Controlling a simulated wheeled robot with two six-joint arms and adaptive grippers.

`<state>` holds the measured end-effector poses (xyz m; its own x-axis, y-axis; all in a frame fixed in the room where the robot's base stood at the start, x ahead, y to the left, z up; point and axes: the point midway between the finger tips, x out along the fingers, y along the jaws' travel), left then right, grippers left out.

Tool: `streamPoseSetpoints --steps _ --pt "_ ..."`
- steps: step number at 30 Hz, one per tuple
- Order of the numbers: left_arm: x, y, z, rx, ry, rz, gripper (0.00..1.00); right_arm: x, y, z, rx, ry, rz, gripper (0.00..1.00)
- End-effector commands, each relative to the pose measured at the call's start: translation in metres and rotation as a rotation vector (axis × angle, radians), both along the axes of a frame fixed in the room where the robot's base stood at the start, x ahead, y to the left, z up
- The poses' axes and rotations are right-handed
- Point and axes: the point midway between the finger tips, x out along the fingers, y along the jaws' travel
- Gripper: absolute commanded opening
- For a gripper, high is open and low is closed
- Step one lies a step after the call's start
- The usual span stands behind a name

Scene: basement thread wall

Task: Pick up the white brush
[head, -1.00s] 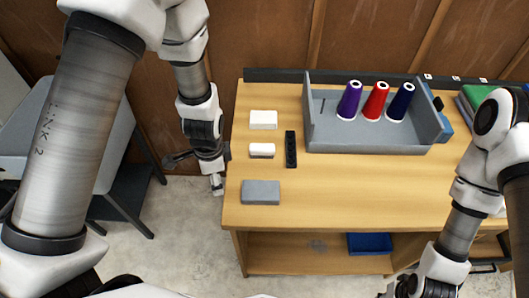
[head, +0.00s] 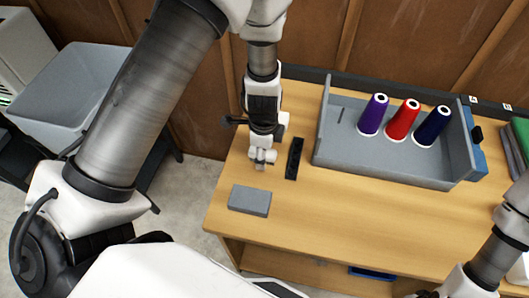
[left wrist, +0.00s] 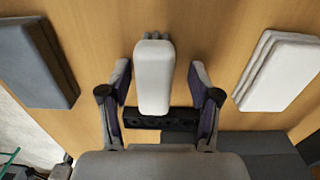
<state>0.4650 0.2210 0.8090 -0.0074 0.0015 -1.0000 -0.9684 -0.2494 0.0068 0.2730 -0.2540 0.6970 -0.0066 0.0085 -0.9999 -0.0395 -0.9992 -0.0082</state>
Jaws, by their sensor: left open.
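The white brush (left wrist: 154,75) shows in the left wrist view as a rounded white body above a grey underside on the wooden table. My left gripper (left wrist: 159,82) is open, with one finger on each side of the brush and a gap visible on both sides. In the head view, my left gripper (head: 262,160) points down over the left part of the table and hides most or all of the brush. My right arm enters at the lower right of the head view, with its gripper out of frame.
A grey block (head: 249,200) lies in front of the left gripper, and a white block (left wrist: 281,72) lies on the other side. A black holder (head: 294,158) is close to its right. A grey tray (head: 390,171) holds purple, red and navy thread cones.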

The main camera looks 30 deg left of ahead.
Motion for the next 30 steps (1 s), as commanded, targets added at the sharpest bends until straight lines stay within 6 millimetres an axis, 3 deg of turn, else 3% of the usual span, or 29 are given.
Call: streamPoseSetpoints --steps 4,9,20,30 --pt "0.0 0.0 0.001 0.0 0.0 0.001 0.59 0.0 0.0 0.0 0.0 0.001 0.0 0.31" --pt "0.0 0.0 0.001 0.0 0.0 0.001 0.0 0.0 0.0 0.0 0.0 0.001 0.0 0.31" --pt "0.0 0.0 0.002 0.0 0.0 0.002 0.0 0.0 0.0 0.002 0.0 0.001 0.0 0.31" --pt "0.004 0.001 0.031 -0.001 0.0 0.008 0.0 0.0 0.0 0.03 0.0 0.0 0.0 0.31"
